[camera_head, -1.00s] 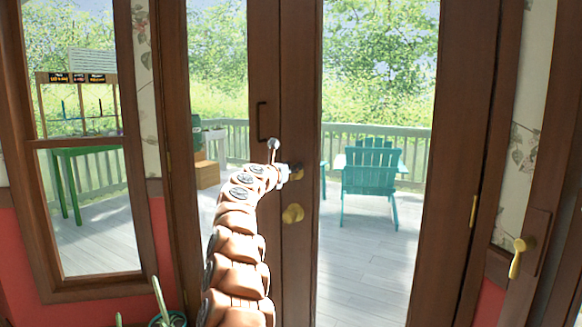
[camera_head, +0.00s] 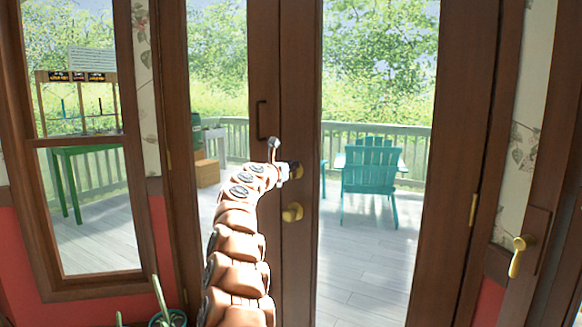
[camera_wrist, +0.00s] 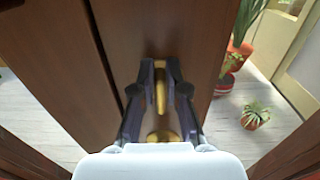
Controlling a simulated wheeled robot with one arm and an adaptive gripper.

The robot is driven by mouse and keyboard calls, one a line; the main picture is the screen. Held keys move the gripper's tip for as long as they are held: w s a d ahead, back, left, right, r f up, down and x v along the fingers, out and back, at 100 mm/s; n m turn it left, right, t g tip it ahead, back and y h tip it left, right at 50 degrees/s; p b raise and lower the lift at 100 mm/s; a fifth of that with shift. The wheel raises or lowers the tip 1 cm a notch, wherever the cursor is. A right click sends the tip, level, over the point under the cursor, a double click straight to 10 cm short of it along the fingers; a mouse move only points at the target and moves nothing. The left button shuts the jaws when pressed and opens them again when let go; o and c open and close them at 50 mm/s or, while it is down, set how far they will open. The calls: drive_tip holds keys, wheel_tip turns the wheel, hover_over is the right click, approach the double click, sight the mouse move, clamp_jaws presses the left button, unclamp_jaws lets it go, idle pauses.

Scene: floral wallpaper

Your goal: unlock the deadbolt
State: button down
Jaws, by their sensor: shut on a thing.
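The brass deadbolt (camera_head: 298,171) is on the dark wooden door, above a round brass knob (camera_head: 292,212). My gripper (camera_head: 289,171) is at the deadbolt and hides part of it in the head view. In the wrist view, my gripper's (camera_wrist: 160,82) two dark fingers are shut on the deadbolt's upright brass thumb-turn (camera_wrist: 160,95), one on each side. The turn looks about vertical in that view. Another brass part shows lower down, partly hidden by the pale gripper body.
A dark pull handle (camera_head: 262,120) is above left of the deadbolt. A brass lever (camera_head: 519,257) is at the far right. A potted cactus (camera_head: 167,317) stands at the lower left. A teal chair (camera_head: 370,175) is on the deck beyond the glass.

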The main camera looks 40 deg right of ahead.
drive_tip(key=shift+w+a+f+n+p, duration=0.1)
drive_tip(key=shift+w+f+n+p, duration=0.35)
drive_tip(key=shift+n+p, duration=2.45)
drive_tip(key=shift+w+a+f+n+p, duration=0.1)
drive_tip(key=shift+w+f+n+p, duration=0.25)
drive_tip(key=shift+n+p, duration=2.55)
drive_tip(key=shift+w+a+f+n+p, duration=0.1)
drive_tip(key=shift+w+f+n+p, duration=0.35)
drive_tip(key=shift+n+p, duration=2.45)
drive_tip(key=shift+s+f+n+b, duration=0.1)
drive_tip(key=shift+f+n+b, duration=0.1)
drive_tip(key=shift+n+b, duration=0.5)
drive_tip(key=c, duration=1.2)
unclamp_jaws()
drive_tip(key=shift+v, duration=6.05)
